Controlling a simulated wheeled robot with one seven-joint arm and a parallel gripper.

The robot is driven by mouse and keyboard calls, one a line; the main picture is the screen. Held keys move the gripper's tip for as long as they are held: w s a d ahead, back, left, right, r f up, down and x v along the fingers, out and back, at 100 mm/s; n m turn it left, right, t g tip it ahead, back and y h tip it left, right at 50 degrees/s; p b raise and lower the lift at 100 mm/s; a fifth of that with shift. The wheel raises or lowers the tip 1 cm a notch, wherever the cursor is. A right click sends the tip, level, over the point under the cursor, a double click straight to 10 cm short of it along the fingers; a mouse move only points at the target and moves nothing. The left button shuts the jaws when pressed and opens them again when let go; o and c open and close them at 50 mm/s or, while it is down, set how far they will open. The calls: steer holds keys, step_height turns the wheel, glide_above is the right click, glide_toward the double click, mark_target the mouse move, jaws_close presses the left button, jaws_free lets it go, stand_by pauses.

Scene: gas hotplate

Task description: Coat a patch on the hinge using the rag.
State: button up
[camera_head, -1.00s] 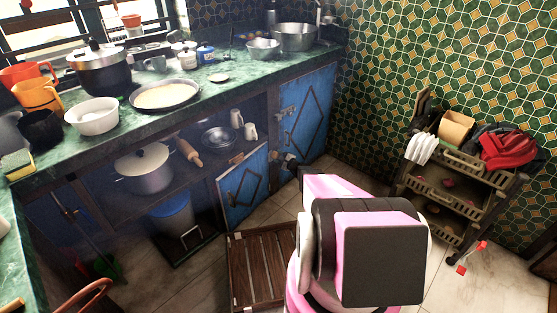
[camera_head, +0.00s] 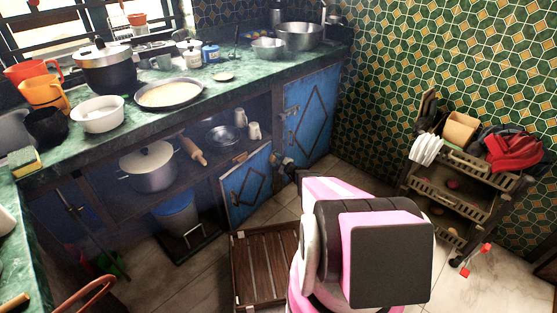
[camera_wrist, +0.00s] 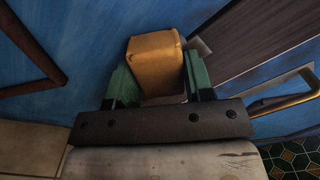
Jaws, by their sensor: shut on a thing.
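My gripper (camera_wrist: 160,78) has green fingers and is shut on an orange-brown folded block, which I take to be the rag (camera_wrist: 157,62). In the wrist view it is close to a blue door surface; I cannot tell whether the rag touches it. In the head view my gripper (camera_head: 284,163) is by the lower left edge of the right blue cabinet door (camera_head: 309,110). A metal fitting, possibly a hinge (camera_head: 290,112), shows higher on that edge. Any hinge at the gripper's height is hidden or too small to tell.
The smaller blue door (camera_head: 246,187) stands left of my gripper. A slatted wooden crate (camera_head: 262,265) lies on the floor below. A rack cart (camera_head: 455,185) stands at right. The green counter (camera_head: 215,95) above holds pots and bowls.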

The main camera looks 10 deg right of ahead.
mark_target(278, 152)
steer(key=shift+s+a, duration=0.25)
steer(key=shift+a, duration=0.2)
steer(key=shift+r, duration=0.7)
steer(key=shift+w+d+f, duration=0.1)
steer(key=shift+w+d, duration=0.45)
steer(key=shift+d, duration=0.3)
steer(key=shift+w+d+r, duration=0.1)
steer(key=shift+w+d, duration=0.4)
steer(key=shift+d, duration=0.4)
steer(key=shift+w+d+f, duration=0.1)
steer(key=shift+w+d, duration=0.45)
steer(key=shift+d, duration=0.3)
steer(key=shift+s, duration=0.15)
steer(key=shift+v, duration=2.9)
steer(key=shift+d, duration=0.1)
